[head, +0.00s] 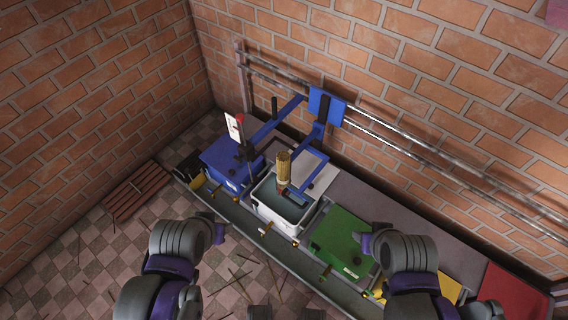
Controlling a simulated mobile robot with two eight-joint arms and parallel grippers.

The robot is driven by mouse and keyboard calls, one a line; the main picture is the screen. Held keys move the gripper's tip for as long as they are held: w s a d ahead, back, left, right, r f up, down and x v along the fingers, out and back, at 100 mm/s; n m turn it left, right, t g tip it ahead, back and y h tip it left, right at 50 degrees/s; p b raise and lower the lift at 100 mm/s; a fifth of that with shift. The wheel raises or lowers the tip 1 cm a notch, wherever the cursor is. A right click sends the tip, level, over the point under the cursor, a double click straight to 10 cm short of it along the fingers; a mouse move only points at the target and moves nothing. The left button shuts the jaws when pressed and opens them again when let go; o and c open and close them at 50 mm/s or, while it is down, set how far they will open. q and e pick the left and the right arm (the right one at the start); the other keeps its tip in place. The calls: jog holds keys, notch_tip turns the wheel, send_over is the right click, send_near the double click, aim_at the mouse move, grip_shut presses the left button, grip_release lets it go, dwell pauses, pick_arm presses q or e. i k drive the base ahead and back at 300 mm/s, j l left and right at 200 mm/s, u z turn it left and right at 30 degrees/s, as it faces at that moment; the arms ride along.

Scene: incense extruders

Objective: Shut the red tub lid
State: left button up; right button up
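The red tub lid (510,291) shows as a flat red surface at the lower right of the head view, at the right end of the row of tubs. Its near part is cut off by the picture's bottom edge, so I cannot tell whether it is fully shut. My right gripper (363,241) is over the green lid, well to the left of the red one. My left gripper (219,233) is over the floor in front of the white tub, far from the red lid. The fingers of both grippers are too small and too hidden to judge.
A green lid (338,244), an open white tub (283,214) with a gold cylinder (283,167) above it, and a blue tub (230,163) stand in the row. A yellow tub (447,289) is partly behind my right arm. Metal rails (400,137) run along the brick wall.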

aim_at(518, 300)
jog(key=l+z, duration=0.15)
jog(key=z, duration=2.45)
jog(key=i+l, duration=0.15)
jog(key=l, duration=0.15)
jog(key=i+l, duration=0.15)
jog(key=l, duration=0.15)
jog(key=i+l+u, duration=0.3)
jog(key=l, duration=0.25)
jog(key=i+l+u, duration=0.2)
jog(key=k+u, duration=0.1)
jog(key=u, duration=1.1)
